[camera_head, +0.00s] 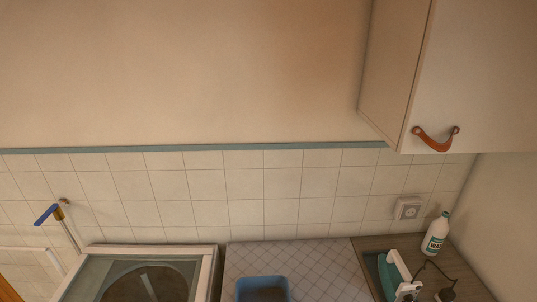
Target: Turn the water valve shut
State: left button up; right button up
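The water valve (59,212) is on the tiled wall at the left of the head view. It has a blue lever handle (46,215) on a brass-coloured body, and a pale pipe or hose runs down from it. The lever slants down to the left, out from the valve body. Neither of my grippers shows in the head view.
A white-framed appliance with a dark glass top (145,251) stands below and right of the valve. A blue bin (262,283) sits on the tiled surface at centre. A cabinet with a leather pull (435,140), a bottle (436,234) and an iron-like object (398,273) are at right.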

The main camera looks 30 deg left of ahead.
aim_at(51, 209)
jog(key=u, duration=1.1)
